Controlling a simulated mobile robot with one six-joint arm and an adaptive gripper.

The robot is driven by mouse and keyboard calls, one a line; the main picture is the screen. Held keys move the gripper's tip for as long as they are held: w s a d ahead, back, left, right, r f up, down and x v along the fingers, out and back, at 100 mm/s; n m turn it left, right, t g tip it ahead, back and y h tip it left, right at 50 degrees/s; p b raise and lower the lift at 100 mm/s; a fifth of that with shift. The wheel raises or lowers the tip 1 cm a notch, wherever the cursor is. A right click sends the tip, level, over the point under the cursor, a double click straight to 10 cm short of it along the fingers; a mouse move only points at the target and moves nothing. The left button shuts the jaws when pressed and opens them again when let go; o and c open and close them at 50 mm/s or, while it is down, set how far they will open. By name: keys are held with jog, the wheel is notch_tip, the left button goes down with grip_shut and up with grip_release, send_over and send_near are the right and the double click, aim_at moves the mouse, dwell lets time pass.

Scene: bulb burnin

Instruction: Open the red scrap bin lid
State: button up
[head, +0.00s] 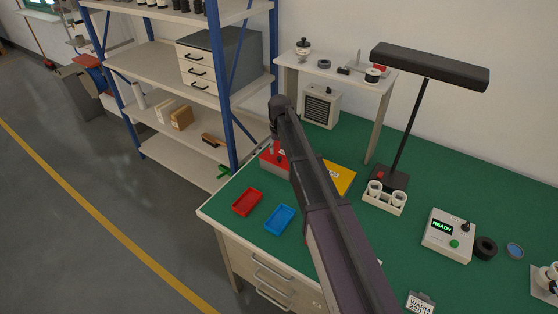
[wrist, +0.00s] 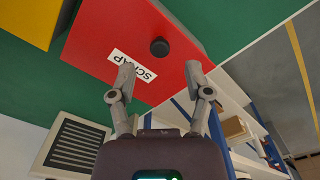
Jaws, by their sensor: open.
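The red scrap bin lid (wrist: 133,38) fills the upper middle of the wrist view, with a white SCRAP label and a round black knob (wrist: 159,47) on it. The lid looks shut, lying flat on the bin. In the head view the red bin (head: 268,160) is at the back left of the green bench, partly hidden behind my arm. My gripper (wrist: 158,72) is open over the lid, its two fingers on either side below the knob in the picture. The knob appears slightly beyond the fingertips, and nothing is held. In the head view the fingertips are hard to make out.
A red tray (head: 247,202) and a blue tray (head: 280,220) lie in front of the bin. A yellow item (head: 340,178) is right of it. A grey heater-like box (head: 320,106) and the blue-post shelf (head: 222,90) stand close behind and left.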

aim_at(279, 157)
jog(key=shift+f+b, duration=1.45)
jog(key=shift+f, duration=0.3)
grip_shut()
